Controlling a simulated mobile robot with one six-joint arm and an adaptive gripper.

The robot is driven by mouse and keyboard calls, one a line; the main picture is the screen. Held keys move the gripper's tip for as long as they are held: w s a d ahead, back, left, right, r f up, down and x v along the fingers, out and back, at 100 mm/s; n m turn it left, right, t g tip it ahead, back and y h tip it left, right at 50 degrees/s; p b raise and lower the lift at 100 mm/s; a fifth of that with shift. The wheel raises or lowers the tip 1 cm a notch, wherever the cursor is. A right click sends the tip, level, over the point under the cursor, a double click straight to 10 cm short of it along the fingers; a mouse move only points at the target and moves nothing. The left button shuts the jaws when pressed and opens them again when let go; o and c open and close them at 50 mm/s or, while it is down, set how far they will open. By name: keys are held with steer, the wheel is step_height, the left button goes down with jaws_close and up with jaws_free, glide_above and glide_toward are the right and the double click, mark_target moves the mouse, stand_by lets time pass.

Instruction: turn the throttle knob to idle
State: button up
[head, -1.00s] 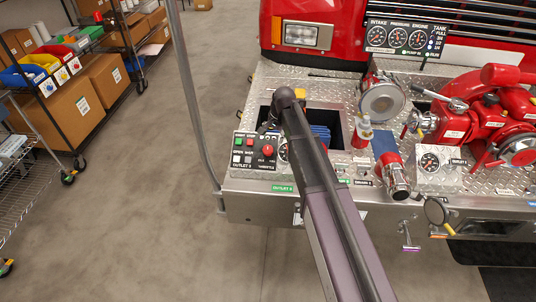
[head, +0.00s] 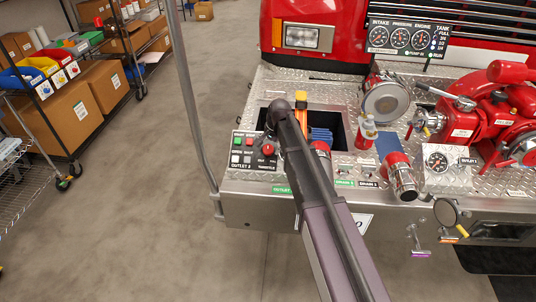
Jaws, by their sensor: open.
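The red throttle knob (head: 267,149) is on the dark control panel (head: 248,161) at the front left of the truck's deck, above the THROTTLE label. Its exact pointer position is too small to read. My arm comes up from the bottom of the picture and bends at a dark rounded joint. My gripper (head: 269,132) shows as a small dark shape just above the knob in the picture, mostly hidden by my arm. Its jaws are open and hold nothing visible. I cannot tell whether it touches the knob.
Behind my arm is a recessed bin (head: 340,127) with blue and orange items. A red bottle (head: 366,133) and red-and-chrome fittings (head: 400,178) stand to the right. A grey handrail (head: 190,110) rises on the left. Floor is clear between truck and shelving (head: 60,110).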

steer(key=shift+b+x, duration=0.7)
steer(key=shift+x, duration=0.25)
steer(key=shift+c, duration=0.2)
steer(key=c, duration=1.1)
